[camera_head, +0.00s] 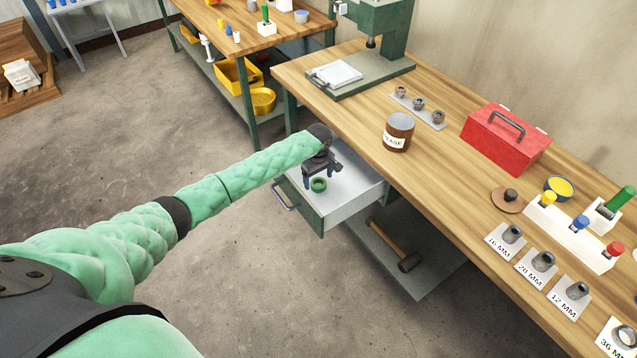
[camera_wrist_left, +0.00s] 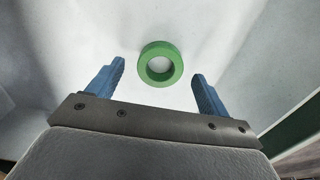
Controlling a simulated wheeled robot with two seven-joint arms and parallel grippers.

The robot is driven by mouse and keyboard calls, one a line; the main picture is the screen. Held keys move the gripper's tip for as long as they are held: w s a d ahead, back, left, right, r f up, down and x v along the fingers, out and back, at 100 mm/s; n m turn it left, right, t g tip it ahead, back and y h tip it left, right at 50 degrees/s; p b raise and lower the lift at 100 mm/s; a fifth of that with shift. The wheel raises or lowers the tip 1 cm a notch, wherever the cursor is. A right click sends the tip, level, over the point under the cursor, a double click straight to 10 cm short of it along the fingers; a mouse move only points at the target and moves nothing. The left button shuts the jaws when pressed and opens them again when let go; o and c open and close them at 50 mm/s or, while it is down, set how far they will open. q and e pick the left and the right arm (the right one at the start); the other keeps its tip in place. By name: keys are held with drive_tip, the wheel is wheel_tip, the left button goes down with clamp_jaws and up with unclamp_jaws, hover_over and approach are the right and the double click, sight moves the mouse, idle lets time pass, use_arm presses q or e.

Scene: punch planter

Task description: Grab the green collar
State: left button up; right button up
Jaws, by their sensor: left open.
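The green collar (camera_head: 319,185) is a short green ring lying in the open drawer (camera_head: 352,190) under the workbench. In the left wrist view the collar (camera_wrist_left: 161,64) lies flat on the pale drawer floor, its hole facing the camera. My left gripper (camera_head: 321,178) is over the drawer, close to the collar. In the left wrist view my left gripper's blue fingers (camera_wrist_left: 160,80) are spread apart, with the collar between and slightly beyond their tips. Nothing is held, and I cannot tell the exact height gap. My right gripper is not in view.
The workbench (camera_head: 440,165) overhangs the drawer's back. It carries a brown jar (camera_head: 398,132), a red toolbox (camera_head: 506,138) and several labelled sockets. A hammer (camera_head: 395,246) lies on the shelf below. The drawer walls surround the collar; open floor (camera_head: 240,270) lies in front.

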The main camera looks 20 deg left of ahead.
use_arm(q)
drive_tip(key=shift+f, duration=1.05)
drive_tip(key=c, duration=1.3)
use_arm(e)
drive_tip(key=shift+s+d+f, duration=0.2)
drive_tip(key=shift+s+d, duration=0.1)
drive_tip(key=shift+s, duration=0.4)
use_arm(q)
drive_tip(key=shift+r, duration=0.1)
